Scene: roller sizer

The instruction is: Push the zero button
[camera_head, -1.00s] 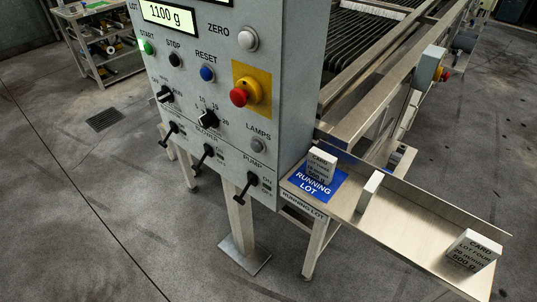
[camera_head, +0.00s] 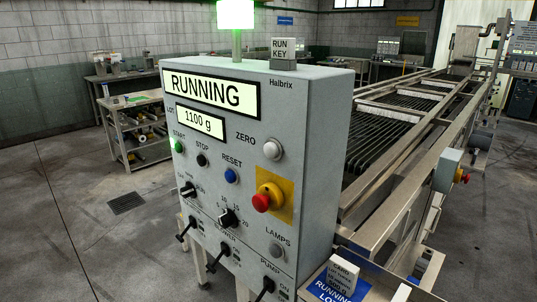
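The zero button (camera_head: 273,149) is a round, pale grey button at the upper right of the grey control panel's front (camera_head: 240,185), with the label ZERO to its left. Nothing covers it. The upper display (camera_head: 211,93) reads RUNNING and the lot display (camera_head: 200,122) reads 1100 g. Neither of my grippers shows in the head view.
A red emergency button (camera_head: 262,203) on a yellow plate sits below the zero button. The blue reset button (camera_head: 231,176), black stop button (camera_head: 202,160) and green start button (camera_head: 178,146) are to the left. The roller machine (camera_head: 385,140) extends behind at right.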

